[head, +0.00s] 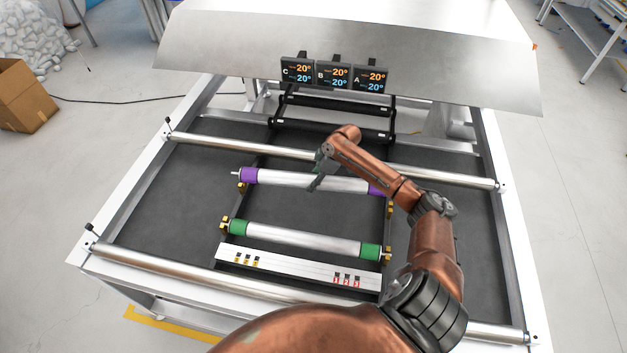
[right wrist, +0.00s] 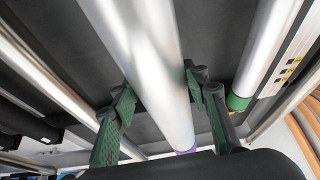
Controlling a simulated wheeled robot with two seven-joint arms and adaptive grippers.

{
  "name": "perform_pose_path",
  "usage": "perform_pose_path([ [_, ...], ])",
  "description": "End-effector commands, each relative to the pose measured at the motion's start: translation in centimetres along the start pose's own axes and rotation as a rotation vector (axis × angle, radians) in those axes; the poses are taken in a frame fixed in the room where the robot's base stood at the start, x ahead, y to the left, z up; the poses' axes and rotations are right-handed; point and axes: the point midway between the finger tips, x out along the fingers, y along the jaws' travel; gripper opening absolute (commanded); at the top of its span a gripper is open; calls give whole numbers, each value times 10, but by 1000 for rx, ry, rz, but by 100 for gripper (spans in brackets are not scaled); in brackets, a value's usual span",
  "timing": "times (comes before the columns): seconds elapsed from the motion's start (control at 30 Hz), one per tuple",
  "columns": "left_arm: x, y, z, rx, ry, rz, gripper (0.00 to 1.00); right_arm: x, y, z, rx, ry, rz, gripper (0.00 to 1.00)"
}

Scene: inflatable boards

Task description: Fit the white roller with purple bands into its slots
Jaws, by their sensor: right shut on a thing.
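The white roller with purple bands (head: 285,179) lies across the frame, its left purple band (head: 248,175) near a yellow slot bracket (head: 240,188). Its right band is partly hidden by my arm, near the right bracket (head: 389,208). I cannot tell whether either end is seated. My right gripper (head: 317,172) is shut on the roller near its middle. In the right wrist view, the roller (right wrist: 150,50) passes between the green fingers of the gripper (right wrist: 160,102), and a purple band (right wrist: 186,151) shows at the bottom. My left gripper is not in view.
A roller with green bands (head: 300,239) lies in front, above a white strip (head: 290,268) with small markers. Long metal bars (head: 250,147) cross the table. Three temperature displays (head: 333,76) stand at the back under a metal hood (head: 400,50).

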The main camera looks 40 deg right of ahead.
Motion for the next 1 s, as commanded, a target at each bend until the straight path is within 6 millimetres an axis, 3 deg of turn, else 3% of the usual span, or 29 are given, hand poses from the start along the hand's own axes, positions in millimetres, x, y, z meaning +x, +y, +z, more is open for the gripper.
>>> perform_pose_path([
  [0.37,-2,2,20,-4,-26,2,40,-2,2,0,-4,3,1,0],
  [0.73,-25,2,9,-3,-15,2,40,-7,0,0,67,4,36,0],
  [1.0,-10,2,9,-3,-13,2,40,21,1,13,67,3,37,0],
])
